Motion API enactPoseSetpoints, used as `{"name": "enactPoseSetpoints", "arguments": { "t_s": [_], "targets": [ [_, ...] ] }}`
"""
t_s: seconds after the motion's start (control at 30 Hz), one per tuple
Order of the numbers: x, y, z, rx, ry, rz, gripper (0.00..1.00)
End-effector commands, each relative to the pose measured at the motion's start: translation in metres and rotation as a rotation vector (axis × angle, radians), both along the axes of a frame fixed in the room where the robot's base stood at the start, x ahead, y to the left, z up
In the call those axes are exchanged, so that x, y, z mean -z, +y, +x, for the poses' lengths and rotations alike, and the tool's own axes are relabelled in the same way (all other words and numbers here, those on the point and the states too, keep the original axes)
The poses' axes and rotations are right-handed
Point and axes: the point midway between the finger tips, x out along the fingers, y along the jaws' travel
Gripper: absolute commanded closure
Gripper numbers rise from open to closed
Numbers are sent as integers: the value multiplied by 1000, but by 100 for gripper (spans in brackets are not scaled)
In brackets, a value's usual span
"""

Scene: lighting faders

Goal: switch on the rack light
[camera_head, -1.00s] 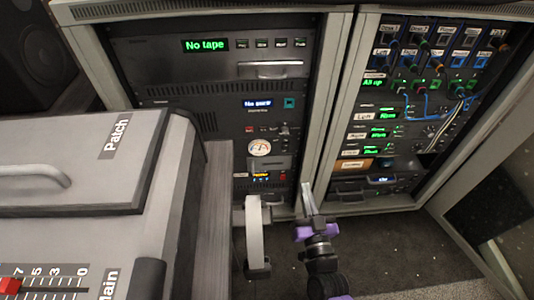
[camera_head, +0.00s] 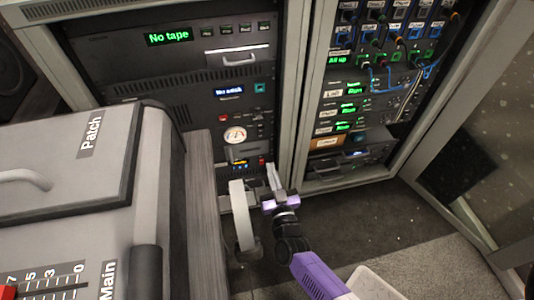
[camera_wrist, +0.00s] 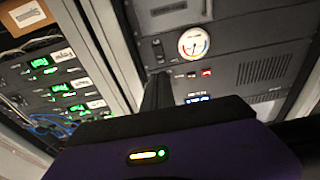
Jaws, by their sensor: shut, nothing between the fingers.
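The left rack (camera_head: 292,100) holds stacked dark units. Its middle unit carries a round white gauge (camera_head: 235,134), also in the wrist view (camera_wrist: 194,42). A dark rocker-like switch (camera_wrist: 157,48) is beside the gauge in the wrist view, and a small red control (camera_wrist: 206,72) is near it. No label shows which control is the rack light switch. My gripper (camera_head: 273,178) is shut and empty in front of the rack's lower units, below and right of the gauge in the head view. In the wrist view its dark fingers (camera_wrist: 157,92) point toward the rack; contact cannot be told.
A grey console marked Patch and Main (camera_head: 62,230) fills the left. A pale upright lever-like part (camera_head: 241,215) stands just left of my gripper. The right rack (camera_head: 375,100) has green displays and blue cables. Dark floor (camera_head: 380,220) is clear at right.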

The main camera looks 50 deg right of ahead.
Motion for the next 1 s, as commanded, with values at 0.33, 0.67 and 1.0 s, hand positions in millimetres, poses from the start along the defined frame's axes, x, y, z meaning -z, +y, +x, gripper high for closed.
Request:
{"name": "enactPoseSetpoints", "arguments": {
  "t_s": [0.33, 0.67, 1.0],
  "targets": [
    [-6, -36, 52, 1, -3, -2, 100],
    [-13, -65, 97, -1, -2, -1, 100],
    [-16, -74, 109, 0, -1, 1, 100]
  ]
}}
